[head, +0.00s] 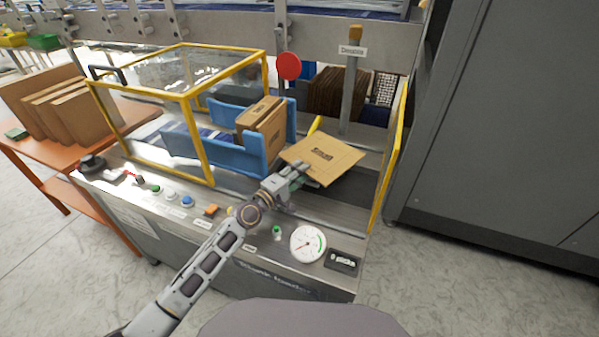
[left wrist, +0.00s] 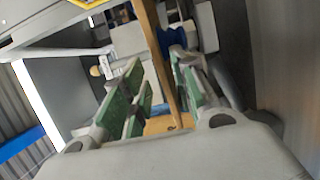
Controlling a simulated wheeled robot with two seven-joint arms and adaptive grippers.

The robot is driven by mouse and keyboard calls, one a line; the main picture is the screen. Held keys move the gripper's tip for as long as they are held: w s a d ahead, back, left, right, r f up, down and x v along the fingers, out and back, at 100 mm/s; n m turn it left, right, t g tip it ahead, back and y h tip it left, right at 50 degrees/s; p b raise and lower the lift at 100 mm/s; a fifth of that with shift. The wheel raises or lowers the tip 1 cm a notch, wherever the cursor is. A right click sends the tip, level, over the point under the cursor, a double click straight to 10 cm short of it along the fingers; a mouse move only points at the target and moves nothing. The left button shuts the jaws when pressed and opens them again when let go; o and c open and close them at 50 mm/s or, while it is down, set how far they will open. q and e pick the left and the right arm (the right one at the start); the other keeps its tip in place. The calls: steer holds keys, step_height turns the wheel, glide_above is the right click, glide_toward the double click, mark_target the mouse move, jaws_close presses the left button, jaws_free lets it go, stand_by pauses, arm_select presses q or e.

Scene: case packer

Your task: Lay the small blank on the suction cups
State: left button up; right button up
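The small blank (head: 325,160) is a flat brown cardboard sheet with dark print, at the right of the machine's front in the head view. In the left wrist view the blank (left wrist: 160,55) shows nearly edge-on. My left gripper (head: 297,172) is at the blank's left edge. In the left wrist view its green-padded fingers (left wrist: 158,95) stand apart on either side of the sheet, with a gap on the left side. The suction cups cannot be made out; the blank may cover them. My right gripper is not in view.
A blue magazine (head: 240,158) holds upright cartons (head: 262,125). A yellow-framed clear guard (head: 190,120) stands left, a yellow rail (head: 392,160) right. The front panel has buttons, a gauge (head: 307,244) and a display reading 0 picks (head: 342,260). An orange table (head: 50,150) holds more blanks.

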arm_select(q)
steer(key=shift+s+a+f, duration=0.15)
steer(key=shift+s+a, duration=0.15)
steer(key=shift+s, duration=0.1)
steer(key=v, duration=0.7)
steer(key=shift+a, duration=0.1)
steer(key=shift+b+v, duration=0.3)
steer(key=shift+v, duration=0.8)
steer(key=shift+s+a, duration=0.15)
steer(key=shift+s, duration=0.1)
steer(key=shift+s+a, duration=0.25)
steer(key=shift+s, duration=0.1)
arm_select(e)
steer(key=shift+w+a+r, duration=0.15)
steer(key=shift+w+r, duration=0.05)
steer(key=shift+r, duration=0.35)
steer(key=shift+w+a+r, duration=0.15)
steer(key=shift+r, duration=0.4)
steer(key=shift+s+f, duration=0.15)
